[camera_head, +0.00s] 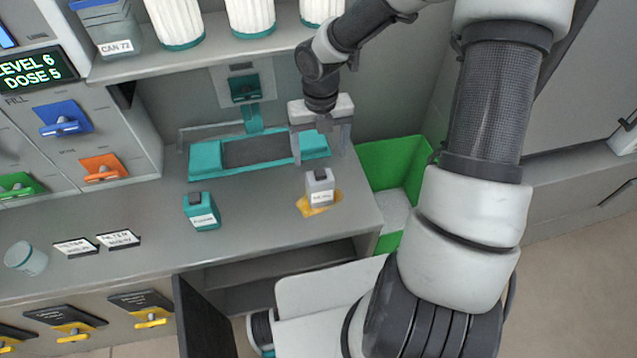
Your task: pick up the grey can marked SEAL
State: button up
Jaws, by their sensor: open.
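A small grey can (320,188) with a dark top and a white label stands upright on a yellow patch (309,208) near the counter's right end. The label's print is too small to read surely. My gripper (322,158) is open, with its fingers pointing down. It hangs above and behind the can, in front of the teal tray's right end. The fingers are apart and nothing shows between them.
A teal can (202,211) stands left of the grey can. A teal tray (205,160) lies behind. A green bin (392,160) is off the counter's right end. Shelf jars (176,22) hang over the back. A cup (26,258) and label plates (118,239) are at left.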

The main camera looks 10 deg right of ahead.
aim_at(320, 188)
notch_tip(320, 188, down, 15)
jog(key=shift+f+b, duration=0.1)
jog(key=shift+b, duration=0.65)
jog(key=c, duration=1.4)
